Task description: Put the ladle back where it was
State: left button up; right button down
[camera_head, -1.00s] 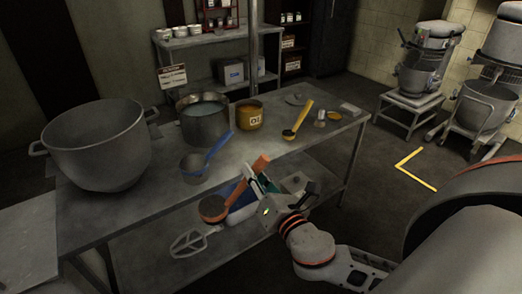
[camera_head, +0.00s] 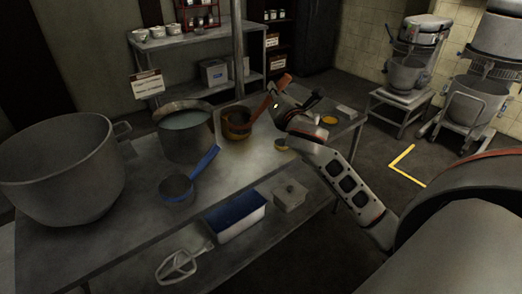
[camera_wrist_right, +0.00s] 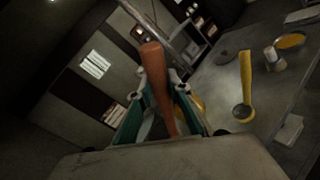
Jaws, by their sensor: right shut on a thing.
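My right gripper (camera_head: 275,99) is shut on the orange handle of a ladle (camera_head: 262,107), raised above the far part of the steel table. The ladle's bowl is down and to the left, in front of or over the yellow pot (camera_head: 229,113); I cannot tell whether it touches the pot. In the right wrist view, the orange handle (camera_wrist_right: 154,62) stands between the fingers (camera_wrist_right: 165,108), and the bowl is hidden. A blue ladle (camera_head: 178,188) lies on the table. A yellow ladle (camera_wrist_right: 246,78) lies on the table in the right wrist view. My left gripper is out of view.
A large grey bowl (camera_head: 62,170) stands at the left, and a steel pot (camera_head: 184,135) stands beside the yellow pot. A vertical pole (camera_head: 238,50) rises behind the table. A blue bin (camera_head: 235,220), a grey box (camera_head: 290,194) and a whisk-like paddle (camera_head: 178,264) sit on the lower shelf.

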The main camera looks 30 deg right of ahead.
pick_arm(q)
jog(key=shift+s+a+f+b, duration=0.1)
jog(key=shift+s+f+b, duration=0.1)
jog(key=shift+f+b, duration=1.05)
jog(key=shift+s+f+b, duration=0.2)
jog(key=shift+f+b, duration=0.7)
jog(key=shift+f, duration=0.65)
pick_arm(e)
notch_tip(320, 180, down, 17)
jog(key=shift+f, duration=0.15)
jog(key=shift+f, duration=0.15)
jog(key=c, duration=1.9)
grip_release()
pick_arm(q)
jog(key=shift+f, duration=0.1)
